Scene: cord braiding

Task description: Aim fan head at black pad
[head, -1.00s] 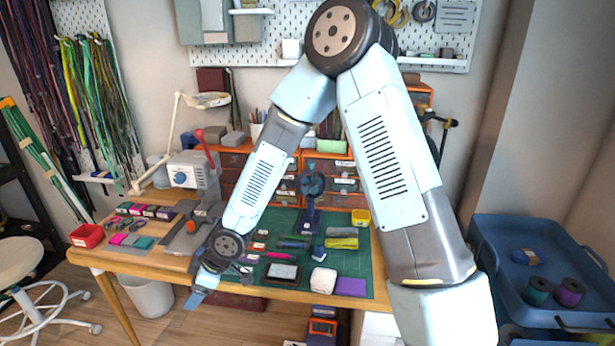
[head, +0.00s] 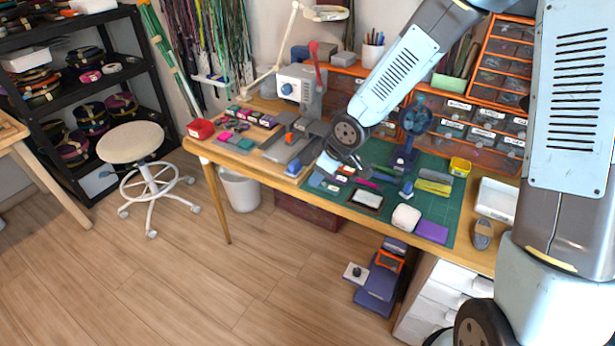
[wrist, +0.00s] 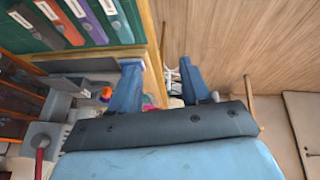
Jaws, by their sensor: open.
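A dark blue desk fan (head: 415,118) stands upright on its base at the back of the green cutting mat (head: 447,210). Its round head faces roughly toward the head camera. A flat black-framed pad (head: 366,199) with a pale face lies near the mat's front edge; I cannot tell whether this is the black pad. My gripper (head: 328,165) is near the mat's left end, left of the fan and apart from it. In the wrist view my gripper (wrist: 163,82) shows two blue fingers spread apart with nothing held between them.
A grey press with a red lever (head: 300,82) stands left of the mat. Orange drawer units (head: 480,125) stand behind the fan. A stool (head: 131,143) stands on open floor.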

